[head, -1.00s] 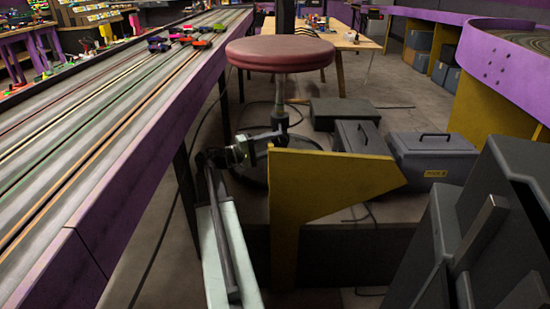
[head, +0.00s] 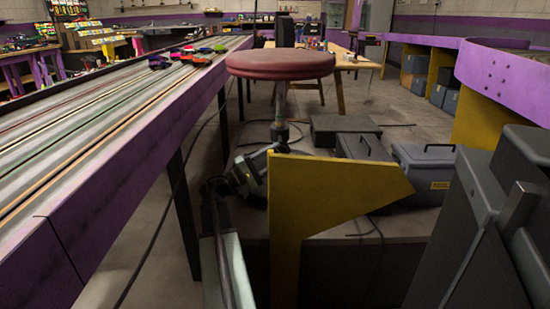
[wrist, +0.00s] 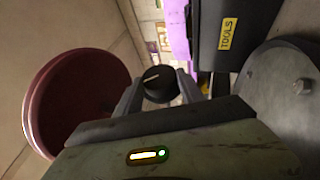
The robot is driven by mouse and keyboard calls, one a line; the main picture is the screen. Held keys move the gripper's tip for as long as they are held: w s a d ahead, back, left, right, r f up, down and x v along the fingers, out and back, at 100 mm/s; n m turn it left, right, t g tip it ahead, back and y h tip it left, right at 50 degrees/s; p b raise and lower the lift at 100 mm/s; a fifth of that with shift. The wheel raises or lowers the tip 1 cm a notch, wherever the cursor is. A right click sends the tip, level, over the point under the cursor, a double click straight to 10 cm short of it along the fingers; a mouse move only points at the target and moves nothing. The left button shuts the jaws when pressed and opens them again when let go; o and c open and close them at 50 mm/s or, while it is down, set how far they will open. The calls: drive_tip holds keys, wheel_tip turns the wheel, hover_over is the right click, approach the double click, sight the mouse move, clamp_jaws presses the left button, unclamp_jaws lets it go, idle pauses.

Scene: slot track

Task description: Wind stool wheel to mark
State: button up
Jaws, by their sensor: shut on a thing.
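The stool has a round red seat (head: 280,65) on a dark metal post (head: 280,125). In the wrist view the seat (wrist: 78,105) shows at the left. A small black wheel (wrist: 158,90) with a pale line on its face sits between my fingers. My gripper (wrist: 159,88) is shut on this wheel, one finger on each side. In the head view my gripper (head: 256,170) is low by the stool post, partly hidden behind a yellow panel. The wheel cannot be made out there. The pale line is tilted slightly up to the right; I cannot make out a separate mark.
The yellow panel (head: 335,190) stands in front of the stool's lower part. Grey cases (head: 425,172) stand right of the stool; one is labelled TOOLS (wrist: 228,33). A purple-sided slot track (head: 130,175) with several cars runs along the left. A grey bolted plate (wrist: 280,110) is close on the right.

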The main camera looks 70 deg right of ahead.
drive_tip(key=o, duration=1.4)
drive_tip(key=shift+c, duration=0.2)
